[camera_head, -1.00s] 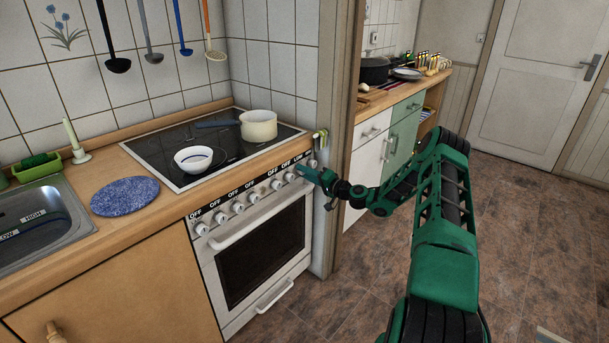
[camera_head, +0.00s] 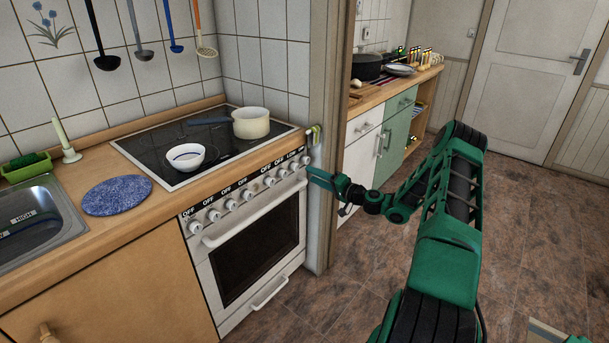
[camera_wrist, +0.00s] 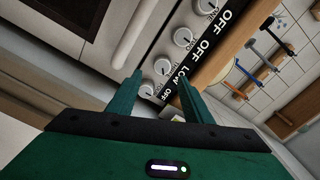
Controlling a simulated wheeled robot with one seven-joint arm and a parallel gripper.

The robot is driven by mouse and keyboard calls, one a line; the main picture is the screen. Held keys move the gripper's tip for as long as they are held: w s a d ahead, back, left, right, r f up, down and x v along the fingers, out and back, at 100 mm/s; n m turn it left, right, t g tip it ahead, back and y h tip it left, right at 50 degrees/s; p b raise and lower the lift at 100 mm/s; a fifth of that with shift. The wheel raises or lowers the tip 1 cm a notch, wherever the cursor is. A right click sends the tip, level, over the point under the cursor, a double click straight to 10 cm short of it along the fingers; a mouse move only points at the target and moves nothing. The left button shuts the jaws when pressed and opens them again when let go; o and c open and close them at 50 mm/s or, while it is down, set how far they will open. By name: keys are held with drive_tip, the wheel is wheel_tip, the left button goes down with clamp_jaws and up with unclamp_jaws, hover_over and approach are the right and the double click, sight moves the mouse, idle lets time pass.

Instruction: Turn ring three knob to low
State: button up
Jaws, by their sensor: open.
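The stove's front panel (camera_head: 238,208) carries a row of several white knobs, each under a small text label. In the wrist view one label near the end of the row reads LOW (camera_wrist: 182,76), and the other readable labels there read OFF. The knob beside LOW (camera_wrist: 162,68) stands near the fingertips. Which knob is ring three is not marked legibly. My gripper (camera_head: 312,173) is open and empty, in front of the right end of the row. In the wrist view its two fingers (camera_wrist: 158,80) point at the panel, apart from the knobs.
The oven handle (camera_head: 250,213) juts out below the knobs. A wall edge (camera_head: 330,120) rises right of the stove. Floor to the right is open.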

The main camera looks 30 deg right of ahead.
drive_tip(key=shift+v, duration=1.3)
drive_tip(key=s+a+r+n+g, duration=0.4)
drive_tip(key=s+a+n+g, duration=0.3)
drive_tip(key=s+a+g, duration=0.45)
drive_tip(key=s+a+r+m+g+h, duration=0.1)
drive_tip(key=s+r, duration=0.4)
drive_tip(key=s, duration=0.7)
drive_tip(key=s+a+r+m+g+h, duration=0.1)
drive_tip(key=s+r, duration=0.4)
drive_tip(key=s, duration=0.8)
drive_tip(key=s+a+r+m+g+h, duration=0.1)
drive_tip(key=s+r+m+g+h, duration=0.1)
drive_tip(key=s, duration=1.1)
wheel_tip(320, 180, up, 4)
drive_tip(key=shift+s+a+f+g+h, duration=0.1)
drive_tip(key=shift+s+a+g+h, duration=0.1)
drive_tip(key=shift+g+h, duration=0.7)
